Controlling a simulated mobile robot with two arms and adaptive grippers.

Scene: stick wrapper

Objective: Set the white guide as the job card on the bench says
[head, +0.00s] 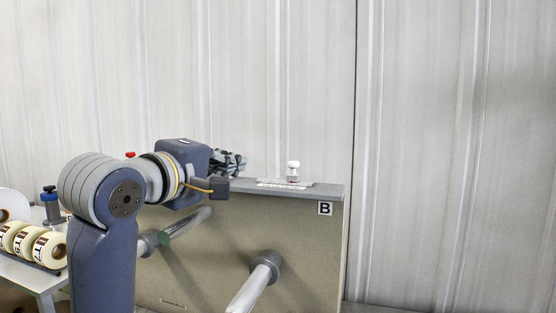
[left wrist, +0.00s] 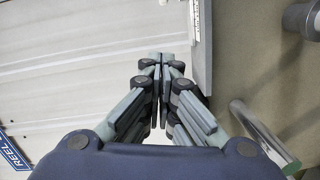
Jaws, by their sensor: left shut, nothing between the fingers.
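The white guide (head: 293,171) stands upright on a pale scale plate (head: 270,184) on the top ledge of the beige machine panel (head: 225,245), near its right end. My left gripper (head: 240,163) is over the ledge, to the left of the guide and apart from it. In the left wrist view my left gripper (left wrist: 162,60) has its fingertips together with nothing between them, beside the grey ledge (left wrist: 202,60). Part of the scale strip (left wrist: 195,18) shows there; the guide does not. I cannot make out the job card. My right gripper is not in view.
Rollers (head: 255,285) stick out from the panel below the ledge. A sign "B" (head: 325,208) is at its right end. A red knob (head: 130,155) shows behind my arm. Label rolls (head: 30,243) lie on a bench at the left. Air above the guide is clear.

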